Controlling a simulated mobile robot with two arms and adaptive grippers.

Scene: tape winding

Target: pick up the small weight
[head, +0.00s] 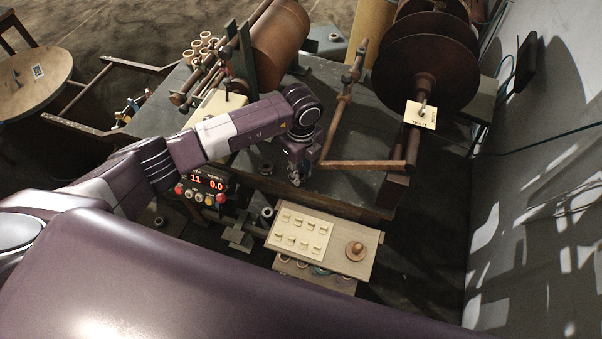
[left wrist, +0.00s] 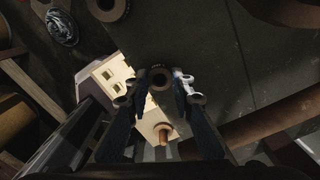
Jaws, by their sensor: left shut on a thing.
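My left gripper (head: 297,178) hangs over the dark bench top near its front edge, pointing down. In the left wrist view its two fingers (left wrist: 158,92) are closed in on a small round brown piece with a dark hollow top, which looks like the small weight (left wrist: 160,78). The fingertips stand on either side of it. In the head view the gripper hides this piece. I cannot tell whether it touches the bench. My right gripper is not in view.
A wooden swing arm (head: 362,164) is close right of the gripper. A lit control box (head: 203,186) stands left. Large dark discs (head: 425,70) stand behind.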

